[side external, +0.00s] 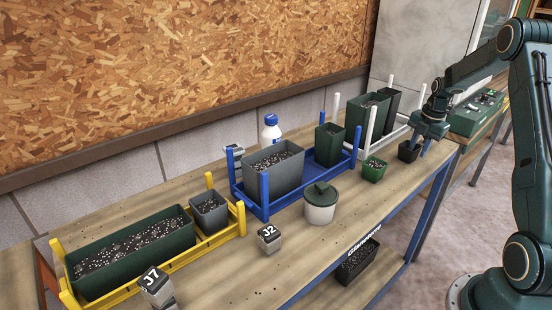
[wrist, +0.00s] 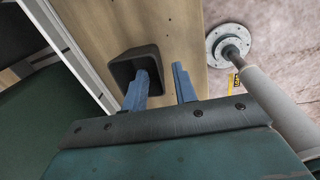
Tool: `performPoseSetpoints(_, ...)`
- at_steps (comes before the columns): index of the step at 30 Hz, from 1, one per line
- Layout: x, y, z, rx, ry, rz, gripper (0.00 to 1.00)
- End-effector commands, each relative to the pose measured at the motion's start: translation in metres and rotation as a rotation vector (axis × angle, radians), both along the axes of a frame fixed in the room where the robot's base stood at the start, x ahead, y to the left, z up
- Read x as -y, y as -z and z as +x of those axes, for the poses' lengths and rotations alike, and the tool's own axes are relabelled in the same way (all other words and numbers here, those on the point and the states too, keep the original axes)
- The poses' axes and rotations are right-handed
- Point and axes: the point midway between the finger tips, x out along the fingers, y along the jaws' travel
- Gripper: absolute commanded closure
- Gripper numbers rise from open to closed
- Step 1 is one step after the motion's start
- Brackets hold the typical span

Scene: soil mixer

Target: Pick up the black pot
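The black pot (side external: 408,153) stands upright on the wooden bench near its right end. It also shows in the wrist view (wrist: 122,72), seen from above with its mouth facing the camera. My gripper (side external: 420,145) points down at the pot from above. In the wrist view my gripper (wrist: 162,72) has its two blue fingers apart. The left finger overlaps the pot's opening and the right finger is outside the pot's right wall. The wall lies between them. I cannot tell whether either finger touches it. The left finger hides part of the pot.
A small green pot (side external: 374,172) stands left of the black pot. A white rack (side external: 389,139) with tall dark pots stands behind. A blue rack (side external: 263,211), a lidded jar (side external: 320,207) and a yellow rack (side external: 222,238) are farther left. The bench's front edge is close to my gripper.

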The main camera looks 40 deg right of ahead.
Motion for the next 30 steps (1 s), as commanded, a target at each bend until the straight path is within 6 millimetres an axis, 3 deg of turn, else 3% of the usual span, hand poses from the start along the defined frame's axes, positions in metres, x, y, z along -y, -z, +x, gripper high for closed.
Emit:
performPoseSetpoints(9, -0.001, 0.031, 0.003, 0.000, -0.001, 0.001, 0.72)
performPoseSetpoints(25, 0.000, 0.032, 0.003, 0.001, 0.000, 0.000, 0.72)
performPoseSetpoints(30, 0.000, 0.032, 0.003, 0.001, 0.000, 0.000, 1.00)
